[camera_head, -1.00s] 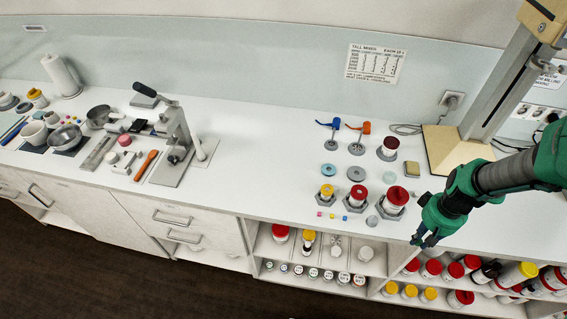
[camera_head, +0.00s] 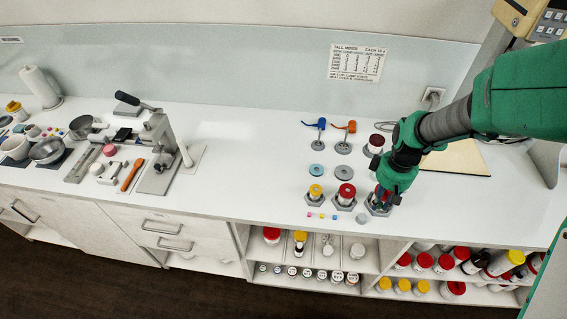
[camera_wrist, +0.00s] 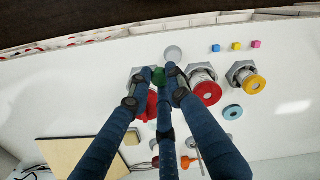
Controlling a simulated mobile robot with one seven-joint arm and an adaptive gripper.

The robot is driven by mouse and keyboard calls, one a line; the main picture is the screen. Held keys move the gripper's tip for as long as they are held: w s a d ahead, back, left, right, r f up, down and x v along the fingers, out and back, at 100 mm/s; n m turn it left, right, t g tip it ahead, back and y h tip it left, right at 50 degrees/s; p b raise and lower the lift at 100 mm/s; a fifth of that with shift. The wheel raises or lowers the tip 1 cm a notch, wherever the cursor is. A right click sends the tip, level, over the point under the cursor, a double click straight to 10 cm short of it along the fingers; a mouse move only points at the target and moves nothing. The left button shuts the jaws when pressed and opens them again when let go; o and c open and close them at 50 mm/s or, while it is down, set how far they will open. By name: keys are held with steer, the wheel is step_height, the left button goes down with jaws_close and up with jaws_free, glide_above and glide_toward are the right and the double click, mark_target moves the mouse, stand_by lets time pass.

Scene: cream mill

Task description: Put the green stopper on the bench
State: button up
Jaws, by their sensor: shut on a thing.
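The green stopper (camera_wrist: 158,76) shows between my fingertips in the wrist view. My gripper (camera_wrist: 160,80) is shut on it. In the head view my gripper (camera_head: 382,196) is low over the rightmost jar in the front row, and the stopper cannot be made out there. That jar's red lid (camera_wrist: 148,107) shows partly behind my fingers in the wrist view. I cannot tell whether the stopper touches the jar. The white bench (camera_head: 250,155) runs across the head view.
A red-lidded jar (camera_head: 346,190) and a yellow-lidded jar (camera_head: 316,191) stand left of my gripper in hexagonal holders. Small coloured cubes (camera_wrist: 236,46) and a grey disc (camera_wrist: 173,53) lie near the front edge. Bench left of the jars is clear.

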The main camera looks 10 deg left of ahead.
steer(key=w+a+n, duration=0.3)
steer(key=a+n, duration=0.1)
steer(key=a, duration=1)
steer(key=w+a+n, duration=0.3)
steer(key=a+n, duration=0.1)
steer(key=a, duration=1)
steer(key=s+a+n, duration=0.3)
steer(key=a, duration=0.8)
steer(key=s+a+n, duration=0.3)
steer(key=s+a, duration=0.1)
steer(key=a, duration=0.7)
steer(key=f, duration=0.5)
steer(key=shift+w+d+p, duration=0.25)
steer(key=shift+p, duration=0.1)
steer(key=shift+f, duration=0.4)
steer(key=w+a, duration=0.3)
steer(key=w, duration=0.1)
steer(key=w+a+f, duration=0.1)
steer(key=w+a, duration=0.6)
steer(key=shift+w+a+f+b, duration=0.25)
steer(key=shift+w+a+b, duration=0.05)
steer(key=shift+w+a, duration=0.1)
